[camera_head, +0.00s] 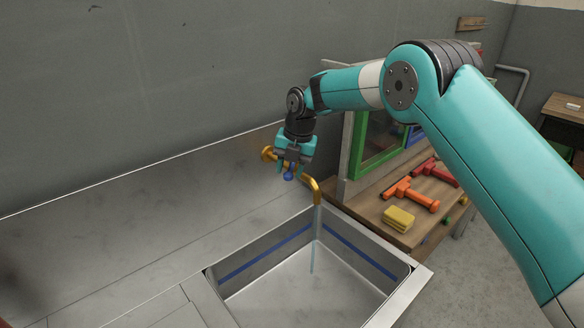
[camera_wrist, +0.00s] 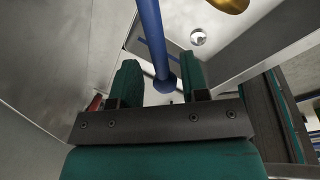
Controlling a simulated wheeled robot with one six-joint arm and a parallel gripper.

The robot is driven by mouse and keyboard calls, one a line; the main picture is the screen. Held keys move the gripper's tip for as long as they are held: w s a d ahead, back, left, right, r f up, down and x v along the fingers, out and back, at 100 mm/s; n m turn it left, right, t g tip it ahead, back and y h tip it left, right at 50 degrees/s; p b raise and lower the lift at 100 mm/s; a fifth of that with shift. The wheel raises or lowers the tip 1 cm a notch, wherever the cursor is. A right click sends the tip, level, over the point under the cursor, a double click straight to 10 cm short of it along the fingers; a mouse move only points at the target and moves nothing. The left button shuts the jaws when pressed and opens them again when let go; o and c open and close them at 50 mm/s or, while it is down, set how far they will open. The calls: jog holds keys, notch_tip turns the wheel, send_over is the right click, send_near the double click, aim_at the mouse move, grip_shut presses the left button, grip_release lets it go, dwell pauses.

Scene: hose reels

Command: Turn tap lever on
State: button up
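The brass tap (camera_head: 316,190) stands at the back edge of the sink, its spout bent down over the basin. Its blue lever (camera_head: 289,176) shows just below my gripper (camera_head: 292,168). In the wrist view the blue lever (camera_wrist: 152,35) runs down between the two teal fingers of my gripper (camera_wrist: 160,75), its rounded end nearer the right finger. The fingers are apart, with a gap visible beside the lever; contact with the right finger is unclear. A brass part of the tap (camera_wrist: 229,4) shows at the top. A thin pale-blue streak like water (camera_head: 313,255) drops from the spout.
The metal sink (camera_head: 405,290) has a blue line around its inner walls. A grey wall is behind the counter. To the right, a wooden bench (camera_head: 372,203) holds a yellow sponge (camera_head: 398,218) and orange (camera_head: 411,194) and red (camera_head: 437,171) tools. The counter at left is clear.

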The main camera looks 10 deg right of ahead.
jog(key=shift+d, duration=0.1)
jog(key=shift+r, duration=0.2)
jog(key=s+d+r, duration=0.1)
jog(key=d+r, duration=0.2)
jog(key=r, duration=1.3)
jog(key=shift+r+p, duration=0.3)
jog(key=shift+p, duration=0.05)
jog(key=shift+d, duration=0.1)
